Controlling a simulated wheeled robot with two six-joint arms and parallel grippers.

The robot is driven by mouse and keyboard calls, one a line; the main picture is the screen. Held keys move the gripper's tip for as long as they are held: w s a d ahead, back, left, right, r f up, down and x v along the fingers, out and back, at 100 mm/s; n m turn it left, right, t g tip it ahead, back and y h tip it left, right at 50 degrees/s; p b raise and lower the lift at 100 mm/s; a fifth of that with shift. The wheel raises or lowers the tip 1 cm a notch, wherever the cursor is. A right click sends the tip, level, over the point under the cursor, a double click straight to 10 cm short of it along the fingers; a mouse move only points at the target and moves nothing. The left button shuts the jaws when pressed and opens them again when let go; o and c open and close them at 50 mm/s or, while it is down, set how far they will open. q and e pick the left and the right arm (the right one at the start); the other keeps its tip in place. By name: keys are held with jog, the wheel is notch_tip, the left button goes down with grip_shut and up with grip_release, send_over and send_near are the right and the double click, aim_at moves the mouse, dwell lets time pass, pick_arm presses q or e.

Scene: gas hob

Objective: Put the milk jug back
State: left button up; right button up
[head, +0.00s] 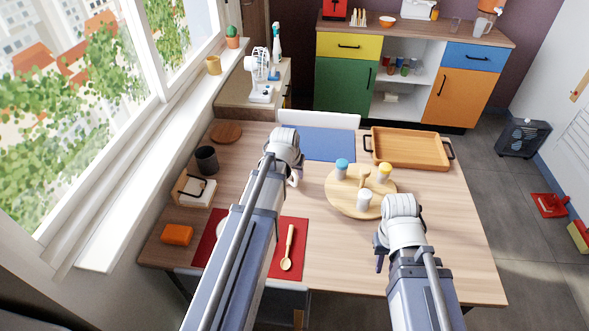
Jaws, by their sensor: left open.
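I cannot make out a milk jug for certain. A small white shape (295,179) shows beside my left wrist, mostly hidden by the arm; I cannot tell whether it is part of a jug. My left gripper (287,174) is over the middle of the table, open, its fingers largely hidden by its own arm. My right gripper (380,262) hangs over the right front of the table, with only a dark finger part showing. A round wooden turntable (338,202) holds a blue-topped jar (341,168), a yellow-topped jar (384,173) and a white-topped jar (364,200).
A wooden tray (411,148) and blue mat (328,145) lie at the back. A red mat (294,235) with a wooden spoon (288,248) is at the front. A dark cup (207,160), napkin holder (194,190) and orange block (177,235) stand left. The table's right side is clear.

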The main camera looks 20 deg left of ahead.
pick_arm(q)
jog(key=p+v, duration=0.3)
jog(key=v, duration=0.2)
jog(key=s+d+f+m+g, duration=0.2)
jog(key=s+d+m+g, duration=0.3)
jog(key=s+d, duration=1.3)
jog(key=d, duration=0.3)
jog(key=shift+y, duration=0.4)
pick_arm(e)
notch_tip(320, 180, up, 4)
